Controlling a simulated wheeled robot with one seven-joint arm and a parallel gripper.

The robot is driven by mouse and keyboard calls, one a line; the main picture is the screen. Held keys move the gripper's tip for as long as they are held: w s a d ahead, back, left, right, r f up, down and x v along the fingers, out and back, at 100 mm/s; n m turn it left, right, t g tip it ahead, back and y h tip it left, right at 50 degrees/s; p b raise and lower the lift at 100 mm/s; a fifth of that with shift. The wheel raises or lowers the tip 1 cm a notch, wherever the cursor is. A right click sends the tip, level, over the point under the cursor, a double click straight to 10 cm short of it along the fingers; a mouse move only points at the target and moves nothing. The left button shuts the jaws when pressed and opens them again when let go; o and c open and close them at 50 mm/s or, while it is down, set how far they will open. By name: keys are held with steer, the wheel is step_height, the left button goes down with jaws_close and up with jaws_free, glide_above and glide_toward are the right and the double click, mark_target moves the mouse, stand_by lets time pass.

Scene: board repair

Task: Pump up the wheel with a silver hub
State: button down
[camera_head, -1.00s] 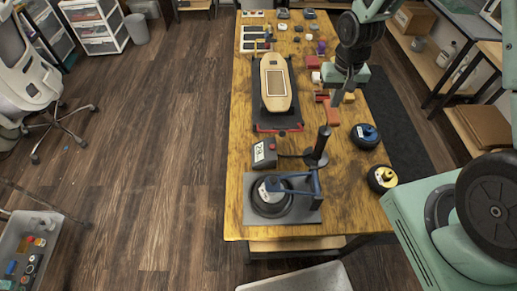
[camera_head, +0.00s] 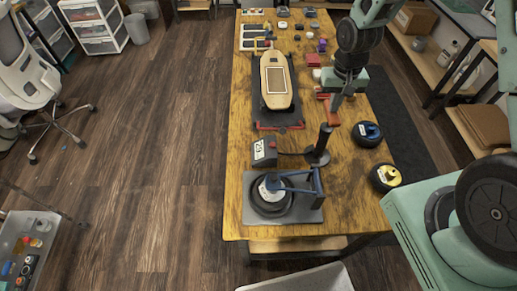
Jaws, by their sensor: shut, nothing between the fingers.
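A black wheel (camera_head: 271,207) lies on a grey plate (camera_head: 308,214) at the near end of the bench, under a blue clamp arm (camera_head: 318,183). Its hub (camera_head: 270,187) carries a white label and is partly covered, so its colour is hard to tell. A black upright pump (camera_head: 321,149) stands just behind, with a hose towards a dark gauge box (camera_head: 264,152) with a white display. My gripper (camera_head: 335,115) is shut and empty, pointing down behind the pump and apart from the wheel.
A wooden board (camera_head: 276,80) sits on a black stand left of my gripper. Small coloured parts (camera_head: 314,60) lie farther back.

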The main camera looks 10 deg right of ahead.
mark_target(332, 114)
steer(key=shift+f+b, duration=1.4)
steer(key=shift+f, duration=0.8)
steer(key=shift+r+p, duration=3.05)
steer(key=shift+r, duration=0.9)
steer(key=shift+f, duration=0.1)
steer(key=shift+f, duration=0.1)
steer(key=shift+f+b, duration=3)
steer(key=shift+f, duration=0.9)
steer(key=shift+r+p, duration=3.1)
steer(key=shift+r, duration=0.95)
